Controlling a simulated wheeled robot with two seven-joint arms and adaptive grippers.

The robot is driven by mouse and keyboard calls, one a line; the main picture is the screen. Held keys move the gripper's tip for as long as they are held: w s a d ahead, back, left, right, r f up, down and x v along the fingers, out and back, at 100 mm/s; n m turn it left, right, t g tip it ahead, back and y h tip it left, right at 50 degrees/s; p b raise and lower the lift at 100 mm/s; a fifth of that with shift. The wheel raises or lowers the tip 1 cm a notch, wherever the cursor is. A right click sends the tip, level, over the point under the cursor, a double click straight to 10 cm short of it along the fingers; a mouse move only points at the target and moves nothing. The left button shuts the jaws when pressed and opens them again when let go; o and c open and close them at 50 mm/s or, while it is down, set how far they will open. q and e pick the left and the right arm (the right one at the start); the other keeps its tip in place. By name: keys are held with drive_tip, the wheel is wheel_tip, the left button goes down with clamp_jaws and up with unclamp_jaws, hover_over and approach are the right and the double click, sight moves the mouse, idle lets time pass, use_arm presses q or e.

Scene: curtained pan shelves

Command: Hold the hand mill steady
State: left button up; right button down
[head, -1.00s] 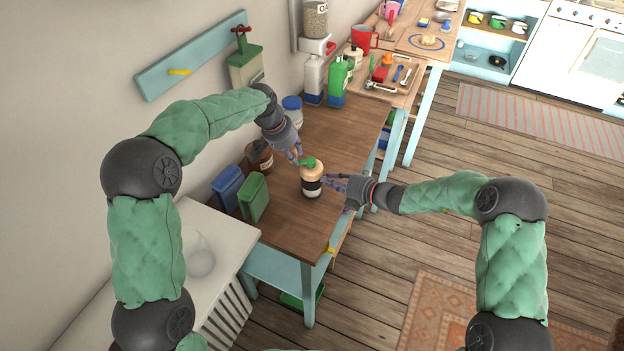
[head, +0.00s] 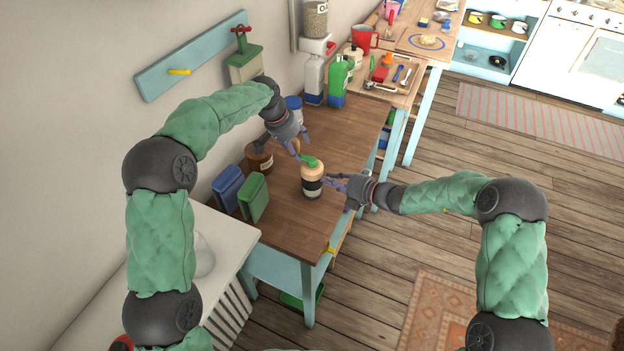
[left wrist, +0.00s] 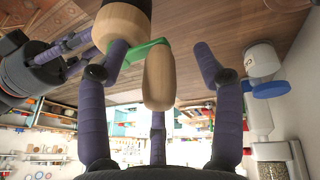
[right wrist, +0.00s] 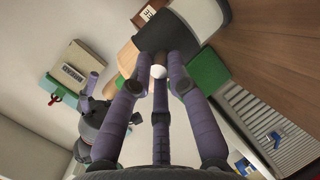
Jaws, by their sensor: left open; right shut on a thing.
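The hand mill (head: 312,183) stands upright on the brown table, with a wooden dome top, dark band and pale label. Its green crank (head: 308,161) is on top; in the left wrist view the crank (left wrist: 146,48) ends in a wooden handle knob (left wrist: 158,78). My right gripper (head: 337,182) is shut on the mill's body from the right; the dark band (right wrist: 153,36) shows at its fingertips in the right wrist view. My left gripper (head: 301,147) is open above and behind the mill, its fingers spread around the knob without visibly closing on it.
Brown jar (head: 259,160), blue canister (head: 227,188) and green canister (head: 254,198) stand left of the mill. A blue-lidded jar (head: 294,104) and green bottle (head: 337,82) stand behind. The table (head: 285,225) is clear in front of the mill.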

use_arm(q)
drive_tip(key=v, duration=0.9)
drive_tip(key=shift+d, duration=0.1)
idle(0.5)
use_arm(e)
drive_tip(key=c, duration=1.1)
unclamp_jaws()
drive_tip(key=v, duration=1.2)
